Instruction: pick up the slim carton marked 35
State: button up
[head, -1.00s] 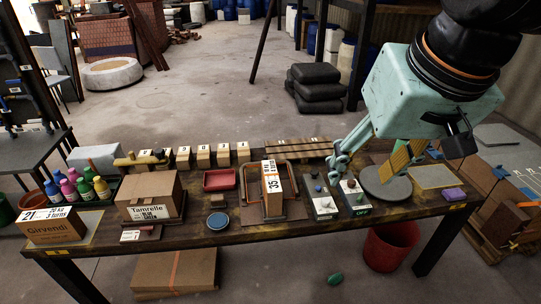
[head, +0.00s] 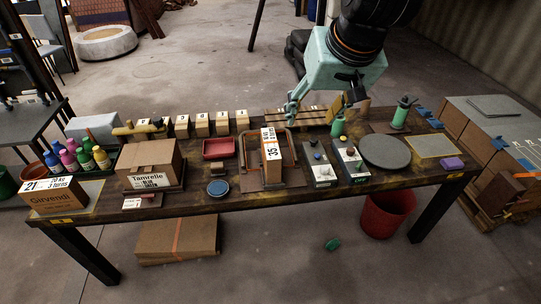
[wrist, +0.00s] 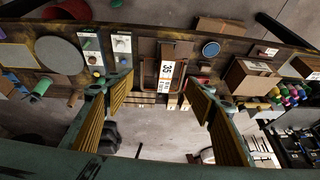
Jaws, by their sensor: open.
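The slim carton marked 35 (head: 270,146) stands upright in a copper-coloured wire frame (head: 291,150) at the middle of the table. It is brown with a white label. In the wrist view the carton (wrist: 166,73) shows between my fingers, beyond their tips. My gripper (head: 318,112) is above the table's back edge, to the right of the carton and apart from it. In the wrist view my gripper (wrist: 160,88) has its two yellow-padded fingers wide apart with nothing between them.
A box marked Tamrelle (head: 151,164) and a red tray (head: 220,148) stand left of the carton. Switch boxes (head: 321,165), a grey disc (head: 385,151) and a green bottle (head: 402,112) are on the right. Small numbered blocks (head: 202,125) line the back edge.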

jog(key=w+a+f, duration=0.5)
jog(key=w+f, duration=0.5)
jog(key=w, duration=0.1)
jog(key=t, duration=0.1)
send_near(271, 146)
jog(key=shift+s+r+h, duration=0.3)
jog(key=shift+s+r, duration=0.1)
jog(key=shift+r, duration=0.05)
jog(key=shift+w+a+f, duration=0.15)
jog(key=shift+w+f, duration=0.15)
jog(key=shift+f, duration=0.35)
jog(key=shift+w+f, duration=0.1)
jog(key=shift+f, duration=0.1)
jog(key=shift+b+x, duration=0.95)
jog(key=shift+x, duration=3.2)
jog(key=shift+w, duration=0.15)
jog(key=shift+b+x, duration=0.5)
jog(key=shift+x, duration=2)
jog(key=shift+w+r, duration=0.1)
jog(key=shift+c, duration=0.4)
